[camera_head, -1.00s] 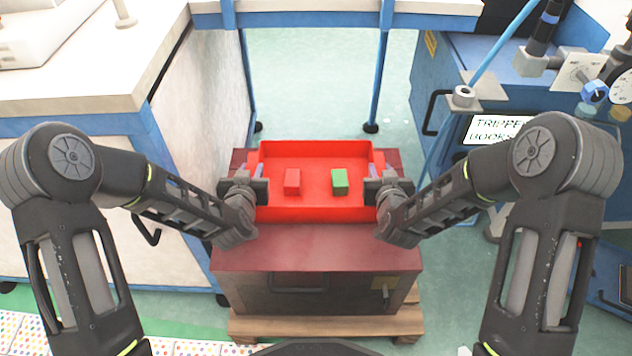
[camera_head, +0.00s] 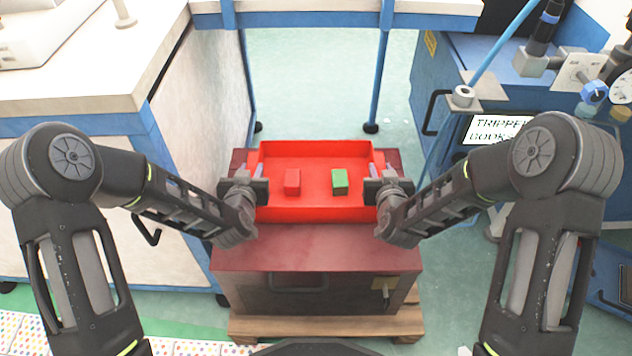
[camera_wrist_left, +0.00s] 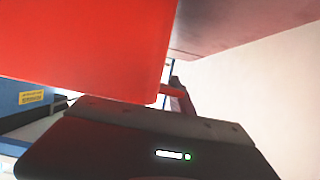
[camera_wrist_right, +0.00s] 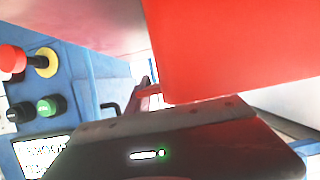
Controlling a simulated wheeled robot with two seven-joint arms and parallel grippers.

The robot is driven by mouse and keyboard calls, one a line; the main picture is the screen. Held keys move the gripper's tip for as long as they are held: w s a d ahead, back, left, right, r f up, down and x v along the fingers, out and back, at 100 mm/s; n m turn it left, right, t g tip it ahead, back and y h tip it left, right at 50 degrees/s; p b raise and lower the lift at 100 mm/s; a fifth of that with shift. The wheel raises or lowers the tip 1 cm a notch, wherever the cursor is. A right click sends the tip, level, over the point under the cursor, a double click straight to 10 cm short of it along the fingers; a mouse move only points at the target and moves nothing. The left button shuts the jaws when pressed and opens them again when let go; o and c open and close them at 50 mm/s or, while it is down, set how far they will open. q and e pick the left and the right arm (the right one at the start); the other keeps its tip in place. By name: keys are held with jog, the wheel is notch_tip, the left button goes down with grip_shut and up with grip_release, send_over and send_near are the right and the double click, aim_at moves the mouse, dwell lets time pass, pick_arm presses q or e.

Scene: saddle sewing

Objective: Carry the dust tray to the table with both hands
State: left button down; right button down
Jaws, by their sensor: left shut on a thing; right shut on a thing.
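The red dust tray (camera_head: 315,213) sits at the top of a dark red cabinet in the head view, with a red block (camera_head: 292,182) and a green block (camera_head: 340,182) in it. My left gripper (camera_head: 258,188) is shut on the tray's left side. My right gripper (camera_head: 374,188) is shut on its right side. The tray's red wall also shows close up in the left wrist view (camera_wrist_left: 90,45) and in the right wrist view (camera_wrist_right: 235,45). The fingertips are partly hidden at the tray walls. I cannot tell whether the tray touches the cabinet top.
The dark red cabinet (camera_head: 315,250) stands on a wooden pallet (camera_head: 325,326). A white-topped table with a blue edge (camera_head: 75,75) is at the left. A blue machine (camera_head: 440,75) is at the right. Green floor lies open behind the cabinet.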

pick_arm(q)
jog(key=shift+r, duration=0.1)
pick_arm(e)
jog(key=shift+r, duration=0.1)
